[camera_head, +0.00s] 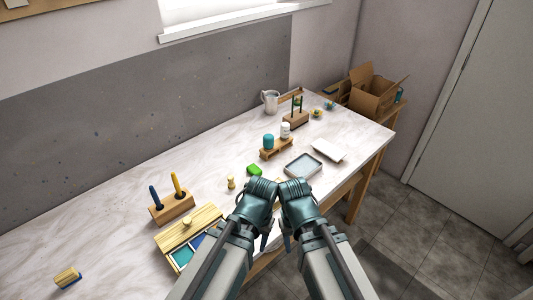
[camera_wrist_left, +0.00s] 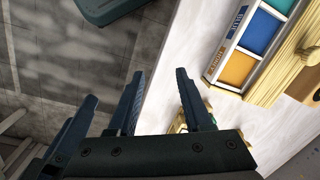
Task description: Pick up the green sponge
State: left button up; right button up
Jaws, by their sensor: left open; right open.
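The green sponge (camera_head: 254,170) lies on the pale marbled table (camera_head: 110,215), just beyond my two folded arms in the head view. It is not visible in the left wrist view. My left gripper (camera_head: 265,240) hangs near the table's front edge, on the near side of the sponge and apart from it. In the left wrist view its two dark fingers (camera_wrist_left: 160,74) are spread with nothing between them. My right gripper (camera_head: 288,238) is beside it, also open, with its fingers partly hidden by my arm.
A compartment box (camera_head: 183,257) with a wooden lid lies left of my arms and shows in the left wrist view (camera_wrist_left: 214,74). A small wooden figure (camera_head: 231,183) stands left of the sponge. A grey tray (camera_head: 304,177) and bottle rack (camera_head: 277,153) are to its right and behind.

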aim_at(252, 169)
jog(key=i+l, duration=0.25)
jog(key=i+l+u, duration=0.15)
jog(key=l, duration=0.25)
jog(key=i+l, duration=0.25)
jog(key=i+l+u, duration=0.15)
jog(key=l, duration=0.3)
jog(key=i, duration=0.05)
